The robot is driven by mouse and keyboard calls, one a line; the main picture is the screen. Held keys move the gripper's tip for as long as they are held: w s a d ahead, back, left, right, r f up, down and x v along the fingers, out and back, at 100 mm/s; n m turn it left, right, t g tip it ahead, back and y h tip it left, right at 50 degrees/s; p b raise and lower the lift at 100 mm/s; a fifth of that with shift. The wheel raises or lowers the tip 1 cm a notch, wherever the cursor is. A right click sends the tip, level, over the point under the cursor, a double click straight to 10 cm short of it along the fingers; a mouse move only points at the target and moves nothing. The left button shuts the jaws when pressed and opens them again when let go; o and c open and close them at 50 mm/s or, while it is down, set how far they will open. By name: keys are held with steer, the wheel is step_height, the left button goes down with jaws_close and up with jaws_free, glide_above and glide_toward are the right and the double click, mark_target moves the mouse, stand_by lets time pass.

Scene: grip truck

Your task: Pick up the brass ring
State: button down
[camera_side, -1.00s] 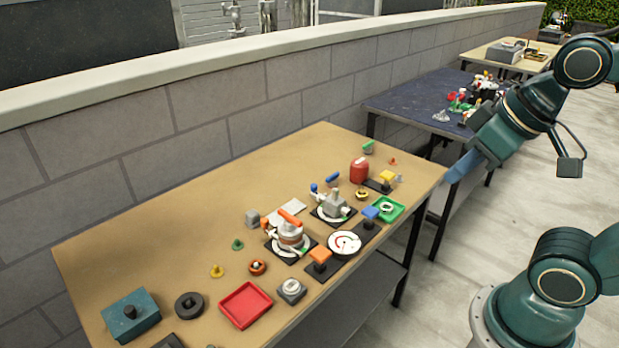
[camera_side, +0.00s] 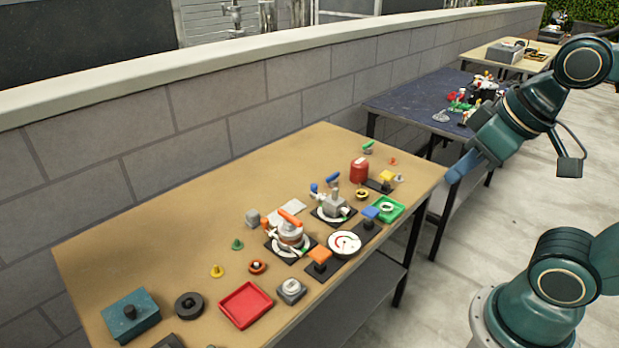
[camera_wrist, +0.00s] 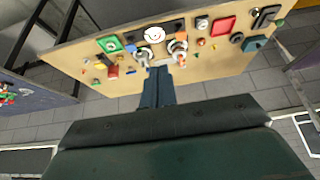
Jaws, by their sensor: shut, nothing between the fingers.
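A small gold-coloured ring with a dark centre (camera_side: 361,194), which looks like the brass ring, lies near the right end of the tan table, just in front of the red canister. It is too small to make out surely in the wrist view. My gripper (camera_side: 452,178) is at the table's right end, to the right of the ring and apart from it. In the wrist view its blue fingers (camera_wrist: 158,72) are together, with nothing between them.
The tan table (camera_side: 160,236) also holds a red canister (camera_side: 359,171), a green tray (camera_side: 389,208), a red tray (camera_side: 246,305), a round gauge (camera_side: 344,244), two valve assemblies and a teal box (camera_side: 130,316). A block wall runs behind. A dark blue table (camera_side: 410,100) stands beyond.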

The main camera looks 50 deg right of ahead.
steer(key=c, duration=0.9)
jaws_free()
steer(key=shift+c, duration=0.2)
